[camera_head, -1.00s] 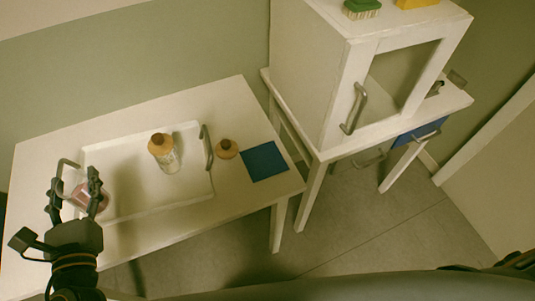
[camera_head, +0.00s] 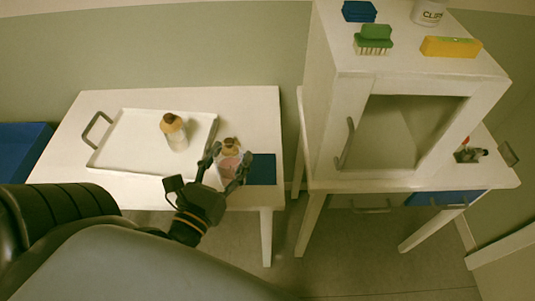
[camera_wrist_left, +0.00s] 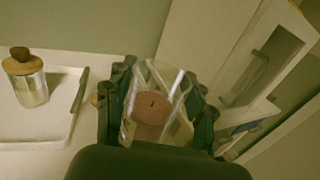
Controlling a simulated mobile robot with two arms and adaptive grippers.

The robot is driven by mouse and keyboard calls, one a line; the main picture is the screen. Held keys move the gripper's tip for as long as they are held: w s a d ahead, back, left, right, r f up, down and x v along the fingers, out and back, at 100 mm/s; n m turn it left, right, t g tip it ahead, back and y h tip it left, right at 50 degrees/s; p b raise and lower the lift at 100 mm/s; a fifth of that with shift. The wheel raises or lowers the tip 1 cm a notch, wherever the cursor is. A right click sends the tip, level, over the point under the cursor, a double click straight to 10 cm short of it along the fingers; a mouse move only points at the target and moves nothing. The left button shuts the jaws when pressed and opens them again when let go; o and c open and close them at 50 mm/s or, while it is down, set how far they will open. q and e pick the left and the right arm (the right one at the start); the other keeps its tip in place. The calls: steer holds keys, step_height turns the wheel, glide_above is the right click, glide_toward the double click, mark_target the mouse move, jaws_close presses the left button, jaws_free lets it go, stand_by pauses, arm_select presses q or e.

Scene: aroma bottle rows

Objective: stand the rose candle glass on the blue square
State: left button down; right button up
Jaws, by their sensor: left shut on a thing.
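The rose candle glass (camera_head: 229,166) is clear, with a pink candle inside. My left gripper (camera_head: 229,167) is shut on it, one finger on each side, at the right part of the white table. In the left wrist view the glass (camera_wrist_left: 154,105) sits between the fingers, with the wick visible. The blue square (camera_head: 263,170) lies just right of the gripper on the table, its left side partly hidden by the gripper. I cannot tell how high the glass is above the table. My right gripper is not in view.
A white tray (camera_head: 116,151) on the table holds a cork-topped bottle (camera_head: 174,132). A small round brown-topped item (camera_head: 231,146) stands right behind the glass. A white cabinet (camera_head: 345,110) rises to the right, with a green brush (camera_head: 374,39) and yellow block (camera_head: 450,47) on top.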

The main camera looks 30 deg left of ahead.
arm_select(q)
steer(key=shift+w+a+f+b, duration=0.3)
steer(key=shift+w+f+b, duration=1)
steer(key=shift+w+f, duration=0.8)
steer(key=shift+w+a+f+b, duration=0.25)
steer(key=shift+w+f+b, duration=1)
steer(key=shift+w+f, duration=0.8)
steer(key=shift+w+a+f+b, duration=0.3)
steer(key=shift+w+f+b, duration=1)
steer(key=shift+w+f, duration=0.8)
steer(key=c, duration=0.9)
jaws_free()
steer(key=shift+f, duration=0.15)
steer(key=o, duration=0.4)
